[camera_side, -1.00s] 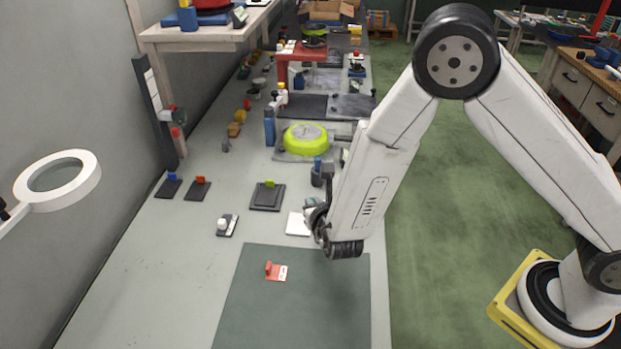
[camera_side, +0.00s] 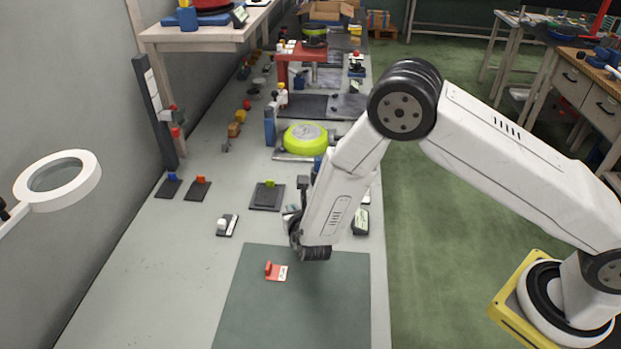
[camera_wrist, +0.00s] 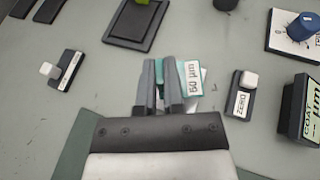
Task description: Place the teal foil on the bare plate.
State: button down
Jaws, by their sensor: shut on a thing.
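The teal foil (camera_wrist: 190,75), with a white "50 µm" label, is between the fingers of my gripper (camera_wrist: 160,82) in the wrist view. My gripper is shut on it. In the side view my gripper (camera_side: 297,235) is low over the bench at the far edge of the green mat, and the foil is mostly hidden. A larger dark plate (camera_side: 257,204) with a green tab lies beyond it; it also shows in the wrist view (camera_wrist: 120,38). I cannot tell which plate is the bare one.
A white-knobbed labelled block (camera_side: 228,226) lies left of my gripper. A "ZERO" block (camera_wrist: 240,98) and a gauge display (camera_wrist: 300,112) stand to the right in the wrist view. A red labelled piece (camera_side: 277,272) lies on the green mat (camera_side: 290,315).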

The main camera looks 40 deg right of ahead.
jog(key=shift+w+f, duration=0.2)
jog(key=shift+f, duration=1.55)
jog(key=shift+f, duration=0.15)
jog(key=c, duration=0.7)
grip_release()
jog(key=shift+c, duration=0.2)
jog(key=shift+s+a+r, duration=0.15)
jog(key=shift+r, duration=0.1)
jog(key=v, duration=1.1)
jog(key=shift+s+a, duration=0.1)
jog(key=shift+s, duration=0.2)
